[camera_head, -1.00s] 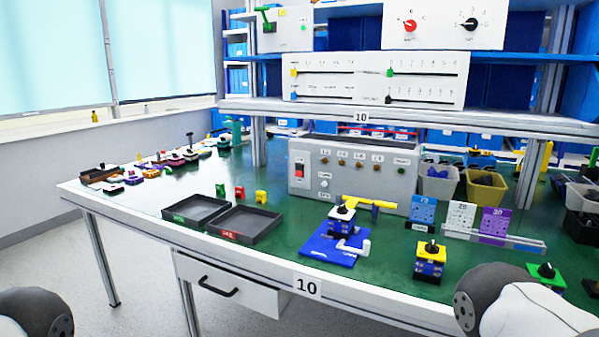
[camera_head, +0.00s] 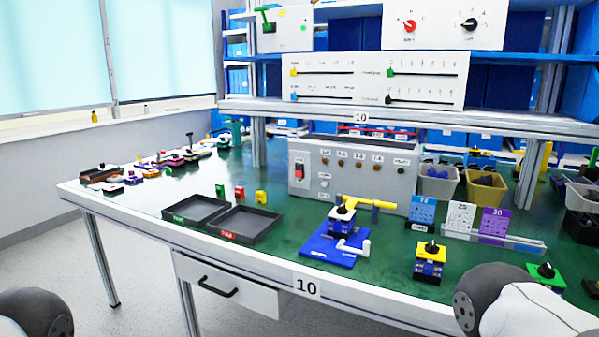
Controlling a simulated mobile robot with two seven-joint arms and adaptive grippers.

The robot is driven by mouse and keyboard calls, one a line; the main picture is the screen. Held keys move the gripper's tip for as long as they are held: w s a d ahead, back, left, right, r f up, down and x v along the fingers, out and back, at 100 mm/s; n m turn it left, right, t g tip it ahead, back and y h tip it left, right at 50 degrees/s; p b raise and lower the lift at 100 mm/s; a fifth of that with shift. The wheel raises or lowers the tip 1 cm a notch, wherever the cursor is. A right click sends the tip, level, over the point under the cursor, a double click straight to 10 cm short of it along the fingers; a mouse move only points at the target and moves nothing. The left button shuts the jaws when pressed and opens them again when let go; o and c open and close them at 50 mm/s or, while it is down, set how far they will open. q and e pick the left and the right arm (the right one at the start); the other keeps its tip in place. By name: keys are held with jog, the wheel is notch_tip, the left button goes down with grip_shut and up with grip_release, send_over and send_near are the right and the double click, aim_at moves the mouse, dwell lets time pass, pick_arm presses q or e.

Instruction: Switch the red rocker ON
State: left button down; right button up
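The red rocker (camera_head: 299,171) is a small red switch in a dark frame on the left part of the grey control box (camera_head: 340,190). The box stands at the back of the green table. Nothing covers the rocker, but it is too small to tell which way it is tipped. Neither of my grippers is in view. Only rounded dark and white parts of my arms show at the lower left and lower right corners, well in front of the box.
Two black trays (camera_head: 247,239) and a blue base (camera_head: 322,252) with a crank stand in front of the box. A yellow-topped switch block (camera_head: 429,265) and number cards (camera_head: 460,217) are to the right. A shelf (camera_head: 400,121) overhangs the box.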

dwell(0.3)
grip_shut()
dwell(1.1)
